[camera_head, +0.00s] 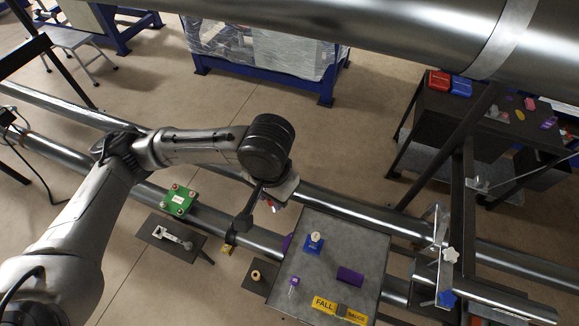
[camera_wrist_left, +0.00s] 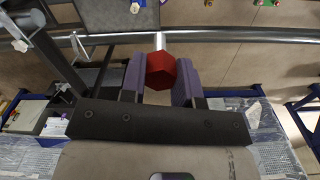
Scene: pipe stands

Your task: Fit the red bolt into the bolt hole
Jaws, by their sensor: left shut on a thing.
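The red bolt (camera_wrist_left: 160,70) shows its hexagonal head toward the left wrist camera. My left gripper (camera_wrist_left: 159,82) is shut on it, with one purple finger pad on each side. The green plate (camera_head: 179,200) carries several small upright studs. I cannot make out the bolt hole in either view. My right gripper is not in view.
The grey tray (camera_head: 370,232) holds a blue block (camera_head: 314,244), purple pieces and yellow signs (camera_head: 338,308). A dark plate with a metal fitting (camera_head: 172,236) lies left of it. Long pipes cross below, and a thick pipe (camera_head: 400,25) crosses above. A metal frame stands right.

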